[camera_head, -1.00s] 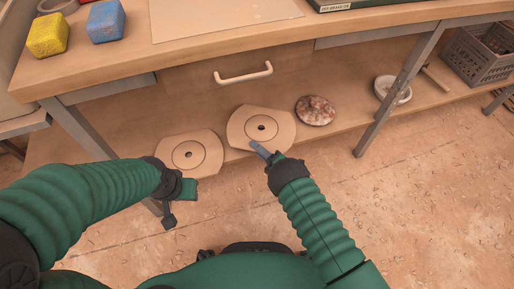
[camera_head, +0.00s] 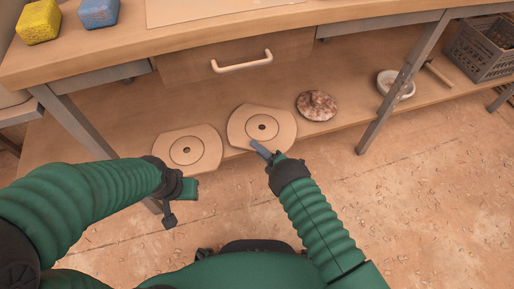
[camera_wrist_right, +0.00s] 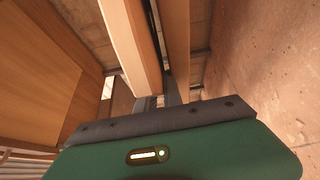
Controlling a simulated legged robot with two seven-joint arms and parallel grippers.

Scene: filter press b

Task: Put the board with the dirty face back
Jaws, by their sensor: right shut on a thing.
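Two pale boards with flat-cut sides, a ring line and a dark centre hole show in the head view, the left board (camera_head: 206,139) and the right board (camera_head: 262,112). Both are at the lower shelf's front edge, and their visible faces look clean. My right gripper (camera_head: 260,147) is shut on the near edge of the right board. In the right wrist view its fingers (camera_wrist_right: 160,100) are partly hidden by the hand. My left gripper (camera_head: 180,203) is just below the left board's near edge; its jaw gap is not clear.
A white dish (camera_head: 394,84) and a grey crate (camera_head: 483,50) are farther right. The bench (camera_head: 330,18) overhangs, with a drawer handle (camera_head: 242,62) and yellow (camera_head: 38,22) and blue (camera_head: 98,13) blocks.

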